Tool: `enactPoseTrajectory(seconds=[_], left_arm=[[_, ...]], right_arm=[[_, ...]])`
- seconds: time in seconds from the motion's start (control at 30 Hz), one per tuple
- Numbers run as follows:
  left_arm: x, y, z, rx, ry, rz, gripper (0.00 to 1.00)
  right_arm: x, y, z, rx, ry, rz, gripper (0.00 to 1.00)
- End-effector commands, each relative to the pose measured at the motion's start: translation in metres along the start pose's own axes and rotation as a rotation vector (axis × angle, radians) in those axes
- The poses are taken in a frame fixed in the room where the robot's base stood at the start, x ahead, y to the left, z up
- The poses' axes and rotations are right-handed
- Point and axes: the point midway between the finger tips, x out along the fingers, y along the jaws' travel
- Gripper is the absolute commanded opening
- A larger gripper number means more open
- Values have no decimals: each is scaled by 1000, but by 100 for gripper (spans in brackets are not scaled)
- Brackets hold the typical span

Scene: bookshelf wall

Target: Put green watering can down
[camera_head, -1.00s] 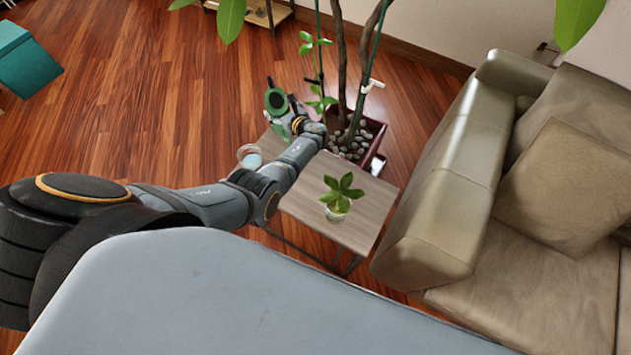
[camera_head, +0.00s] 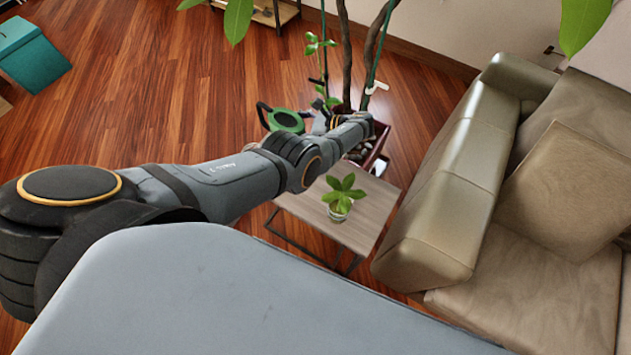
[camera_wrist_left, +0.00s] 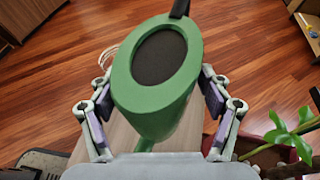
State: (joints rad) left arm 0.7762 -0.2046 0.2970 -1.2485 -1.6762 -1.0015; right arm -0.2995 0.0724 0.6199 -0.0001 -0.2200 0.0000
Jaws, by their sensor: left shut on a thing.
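The green watering can (camera_head: 286,121) has a dark round opening and a dark handle. My left gripper (camera_head: 312,122) is shut on it, beyond the far end of the small wooden side table (camera_head: 362,222) in the head view. In the left wrist view the can (camera_wrist_left: 150,105) sits between the two fingers of my left gripper (camera_wrist_left: 157,98), with its opening facing the camera. The can's underside is hidden, so I cannot tell whether it touches anything. My right gripper is not in view.
A small potted plant (camera_head: 342,198) stands on the side table. A tall plant in a dark red planter (camera_head: 378,147) stands behind it. A beige sofa (camera_head: 450,190) is on the right. A teal box (camera_head: 32,55) is at far left. Open wooden floor lies left.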

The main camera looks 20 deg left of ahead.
Motion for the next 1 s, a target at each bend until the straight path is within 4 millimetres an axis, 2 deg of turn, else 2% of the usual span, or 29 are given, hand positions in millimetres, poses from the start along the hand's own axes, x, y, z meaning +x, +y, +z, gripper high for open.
enactPoseTrajectory(seconds=[0.23, 0.47, 0.57, 0.8, 0.87, 1.0], left_arm=[[-15, 14, 7, -20, 7, 64, 40], [-17, 17, 6, -23, 7, 77, 40], [-13, 17, -5, -23, 7, 77, 40], [4, 17, -49, -23, 7, 76, 40], [6, 17, -53, -23, 7, 76, 40], [5, 16, -51, -23, 7, 75, 40]], right_arm=[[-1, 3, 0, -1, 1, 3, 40], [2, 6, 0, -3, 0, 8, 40], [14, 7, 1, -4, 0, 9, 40], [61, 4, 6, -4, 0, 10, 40], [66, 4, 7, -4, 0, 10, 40], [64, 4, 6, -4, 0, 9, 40]])
